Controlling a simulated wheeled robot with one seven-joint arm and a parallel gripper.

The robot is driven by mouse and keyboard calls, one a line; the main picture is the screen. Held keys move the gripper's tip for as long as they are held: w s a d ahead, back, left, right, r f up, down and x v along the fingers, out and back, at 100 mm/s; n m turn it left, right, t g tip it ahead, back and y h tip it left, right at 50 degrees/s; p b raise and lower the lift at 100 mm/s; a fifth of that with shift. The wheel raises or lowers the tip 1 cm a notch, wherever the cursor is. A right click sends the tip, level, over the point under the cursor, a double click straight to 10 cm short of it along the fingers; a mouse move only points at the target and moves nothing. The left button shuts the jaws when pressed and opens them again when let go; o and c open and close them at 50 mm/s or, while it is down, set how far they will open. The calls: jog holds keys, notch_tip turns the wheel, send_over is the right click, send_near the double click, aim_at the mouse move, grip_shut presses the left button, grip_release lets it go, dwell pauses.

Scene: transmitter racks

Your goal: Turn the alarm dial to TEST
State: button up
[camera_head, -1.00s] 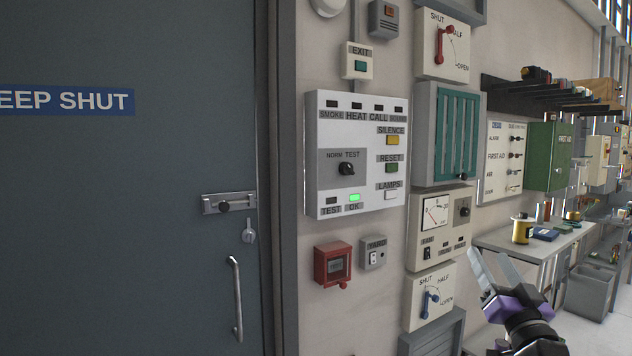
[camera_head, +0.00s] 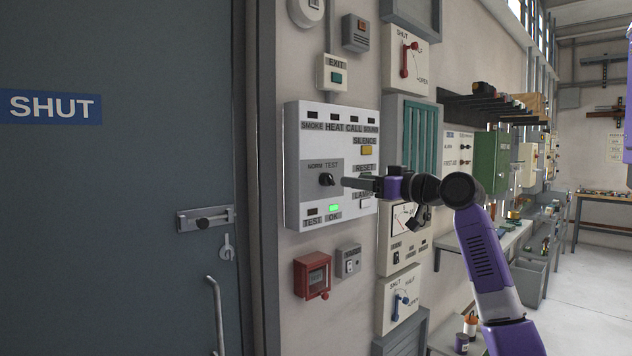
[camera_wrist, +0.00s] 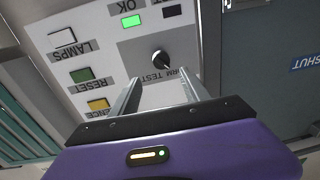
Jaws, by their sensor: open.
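The alarm dial (camera_head: 326,179) is a black knob on a grey plate of the white alarm panel (camera_head: 292,140), with NORM and TEST lettered above it. In the wrist view the dial (camera_wrist: 161,60) appears upside down, just beyond the fingertips and roughly between their lines. Its exact pointing is hard to tell. My gripper (camera_head: 350,183) is open and empty, to the right of the dial and facing the panel. Its two fingers also show in the wrist view (camera_wrist: 160,88). A gap seems to remain between fingers and dial.
A green lamp (camera_head: 335,208) is lit above OK. The yellow SILENCE button (camera_head: 367,150) is right of the dial; RESET and LAMPS are partly hidden by my gripper. A red call box (camera_head: 312,274) and grey YARD switch (camera_head: 348,261) sit below. A grey door (camera_head: 120,220) stands left.

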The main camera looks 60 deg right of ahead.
aim_at(332, 179)
jog(key=w, duration=0.2)
jog(key=w+p, duration=0.1)
jog(key=w, duration=0.2)
jog(key=w+d+p, duration=0.1)
jog(key=w, duration=0.1)
jog(key=shift+w+f, duration=0.2)
jog(key=shift+w, duration=0.2)
jog(key=shift+c, duration=0.2)
grip_shut()
